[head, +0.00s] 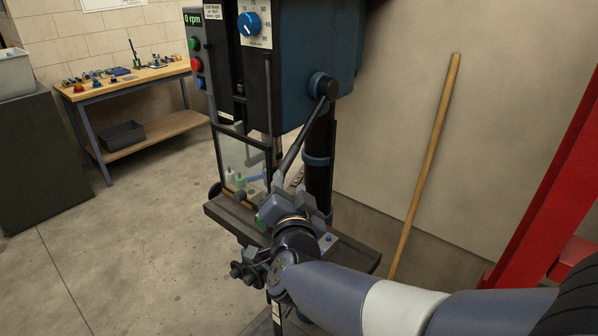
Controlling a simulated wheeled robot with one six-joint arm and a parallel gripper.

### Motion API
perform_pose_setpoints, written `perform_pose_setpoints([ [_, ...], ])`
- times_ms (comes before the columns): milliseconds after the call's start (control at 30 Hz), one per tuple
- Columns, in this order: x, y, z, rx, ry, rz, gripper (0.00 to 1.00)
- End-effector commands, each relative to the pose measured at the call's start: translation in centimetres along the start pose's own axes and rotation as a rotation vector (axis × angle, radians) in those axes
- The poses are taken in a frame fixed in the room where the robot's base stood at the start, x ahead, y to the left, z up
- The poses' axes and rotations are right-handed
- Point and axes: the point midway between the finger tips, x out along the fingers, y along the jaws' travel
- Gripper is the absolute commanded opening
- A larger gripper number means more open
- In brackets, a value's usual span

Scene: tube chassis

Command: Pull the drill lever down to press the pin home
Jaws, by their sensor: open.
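A dark blue drill press (300,60) stands in the middle of the head view. Its dark lever (303,135) slants down and to the left from a round hub (325,86) on the machine's right side. My gripper (279,192) is open at the lower end of the lever. The lever's tip overlaps the gripper in this view, and I cannot tell whether it lies between the fingers or touches them. The pin cannot be made out; the clear guard (240,168), the lever and my gripper cover much of the work area.
The press table (222,212) lies under my gripper. The display (192,18) reads 0 rpm. A wooden pole (430,150) leans on the wall at right, near a red frame (550,190). A workbench (130,80) stands at back left.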

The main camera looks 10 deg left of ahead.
Motion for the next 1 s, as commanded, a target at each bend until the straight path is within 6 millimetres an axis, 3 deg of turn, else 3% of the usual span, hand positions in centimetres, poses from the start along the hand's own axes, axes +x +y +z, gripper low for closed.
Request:
perform_pose_setpoints([
  [167,1.5,0.0,-0.1,-0.002,0.002,0.002,0.41],
  [767,11.1,0.0,-0.1,-0.001,0.0,0.002,0.41],
  [1000,10.6,-0.3,-0.2,0.007,-0.007,0.005,0.41],
])
